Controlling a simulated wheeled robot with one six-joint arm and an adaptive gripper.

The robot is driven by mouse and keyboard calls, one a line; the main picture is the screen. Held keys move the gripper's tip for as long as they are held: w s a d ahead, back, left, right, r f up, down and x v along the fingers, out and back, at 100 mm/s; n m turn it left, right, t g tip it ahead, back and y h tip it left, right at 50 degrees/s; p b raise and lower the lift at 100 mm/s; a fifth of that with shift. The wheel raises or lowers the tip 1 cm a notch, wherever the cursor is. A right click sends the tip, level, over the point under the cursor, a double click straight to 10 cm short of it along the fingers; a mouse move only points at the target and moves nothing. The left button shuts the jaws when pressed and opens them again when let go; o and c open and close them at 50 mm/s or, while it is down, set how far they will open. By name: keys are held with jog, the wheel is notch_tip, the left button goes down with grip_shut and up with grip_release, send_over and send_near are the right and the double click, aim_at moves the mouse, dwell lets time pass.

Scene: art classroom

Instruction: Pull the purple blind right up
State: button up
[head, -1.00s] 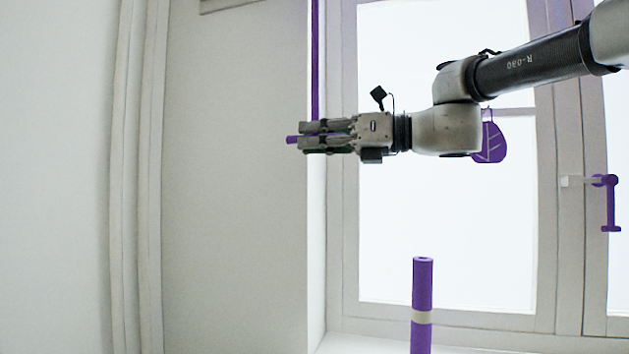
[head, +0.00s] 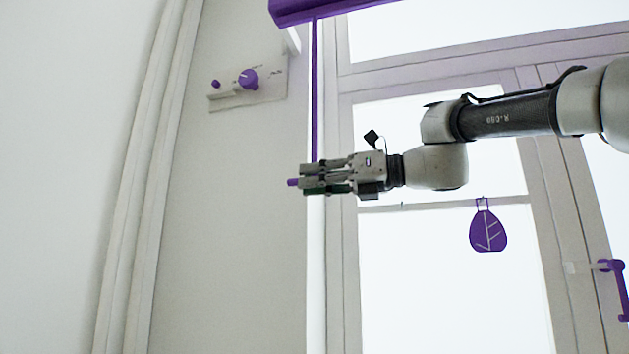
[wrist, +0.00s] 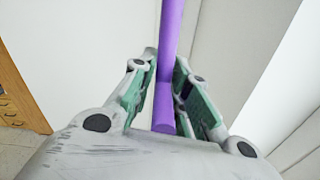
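The purple blind (head: 335,10) shows at the top edge of the head view, above the window; its upper part is out of frame. A thin purple rod (head: 314,90) hangs from its left end. At the rod's lower end is a purple handle (head: 292,182), which sticks out past my fingertips. My gripper (head: 304,181) points left and is closed around this handle. In the wrist view, the handle (wrist: 164,118) lies lengthwise between the green pads of my gripper (wrist: 165,62), and the rod (wrist: 171,30) runs up from it.
A wall panel with a purple knob (head: 249,79) is left of the rod. A purple leaf ornament (head: 488,230) hangs at the window below my arm. A purple window handle (head: 613,280) is at the right. The wall (head: 240,230) left of my gripper is clear.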

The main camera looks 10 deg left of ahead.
jog(key=o, duration=0.3)
jog(key=shift+w+d+r, duration=0.1)
jog(key=shift+w+r, duration=0.15)
jog(key=shift+r, duration=0.1)
jog(key=shift+o, duration=0.2)
jog(key=shift+f, duration=0.1)
jog(key=s+d, duration=0.1)
jog(key=d, duration=1.1)
